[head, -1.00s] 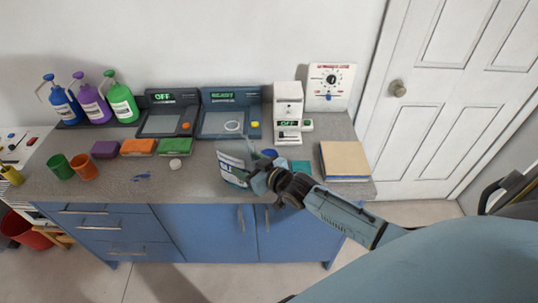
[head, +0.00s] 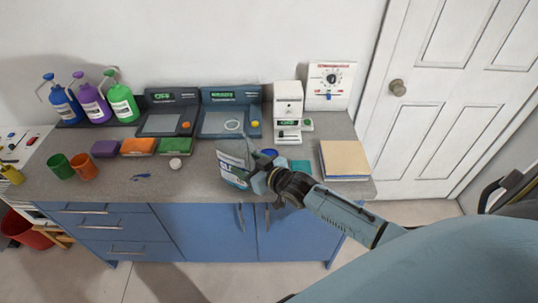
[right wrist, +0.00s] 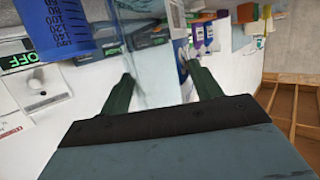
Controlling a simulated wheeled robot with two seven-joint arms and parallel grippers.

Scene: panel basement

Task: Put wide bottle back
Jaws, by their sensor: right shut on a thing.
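The wide bottle (head: 233,163) is a clear, greyish container with a printed label, near the front edge of the counter in the head view. My right gripper (head: 258,181) is shut on its right side. In the right wrist view the two dark fingers of my right gripper (right wrist: 164,88) stand on either side of the see-through wide bottle (right wrist: 152,65). I cannot tell whether its base touches the counter. My left gripper is not in view.
The grey counter (head: 200,185) holds blue, purple and green pump bottles (head: 93,103) at the back left. Two dark scales (head: 228,113), a white device (head: 288,110) and a wooden-topped block (head: 344,160) stand along it. A blue measuring vessel (right wrist: 58,28) is close by my gripper.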

